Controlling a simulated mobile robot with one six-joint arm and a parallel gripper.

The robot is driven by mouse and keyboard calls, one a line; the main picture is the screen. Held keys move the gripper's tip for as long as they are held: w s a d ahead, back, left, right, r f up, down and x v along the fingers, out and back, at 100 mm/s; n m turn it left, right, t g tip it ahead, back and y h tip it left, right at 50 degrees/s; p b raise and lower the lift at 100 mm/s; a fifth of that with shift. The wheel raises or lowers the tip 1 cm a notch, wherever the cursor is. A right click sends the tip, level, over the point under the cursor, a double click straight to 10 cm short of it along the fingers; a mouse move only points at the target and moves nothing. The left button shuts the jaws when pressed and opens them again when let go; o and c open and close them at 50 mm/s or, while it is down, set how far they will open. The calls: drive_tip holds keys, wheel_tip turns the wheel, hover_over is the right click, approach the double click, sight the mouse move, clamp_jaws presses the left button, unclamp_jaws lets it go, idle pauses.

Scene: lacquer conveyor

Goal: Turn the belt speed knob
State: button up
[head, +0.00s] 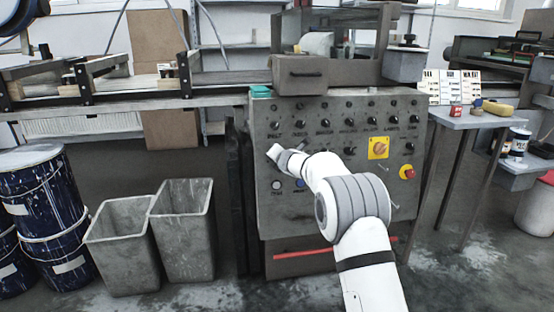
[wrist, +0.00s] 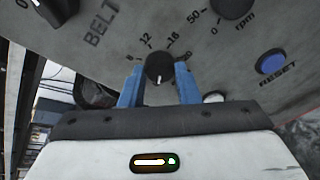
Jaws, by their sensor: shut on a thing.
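The pointer line is at the lower part of the knob in the wrist view. In the head view my gripper (head: 274,152) is at the left part of the grey control panel (head: 340,215), and my wrist hides the knob there.
A blue reset button (wrist: 271,63) and a black knob marked rpm (wrist: 233,6) are nearby. The panel also has a yellow-backed switch (head: 379,148) and a red button (head: 408,172). Two grey bins (head: 185,230) stand left of the panel; a side table (head: 470,119) stands right.

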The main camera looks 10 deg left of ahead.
drive_tip(key=shift+s+a+f+n, duration=0.1)
drive_tip(key=shift+a+f+n, duration=0.05)
drive_tip(key=shift+f+n, duration=0.15)
drive_tip(key=o, duration=0.7)
drive_tip(key=shift+o, duration=1.4)
drive_tip(key=shift+r, duration=0.2)
drive_tip(key=b+v, duration=0.3)
drive_tip(key=v, duration=0.4)
drive_tip(key=shift+s, duration=0.35)
drive_tip(key=shift+r, duration=0.15)
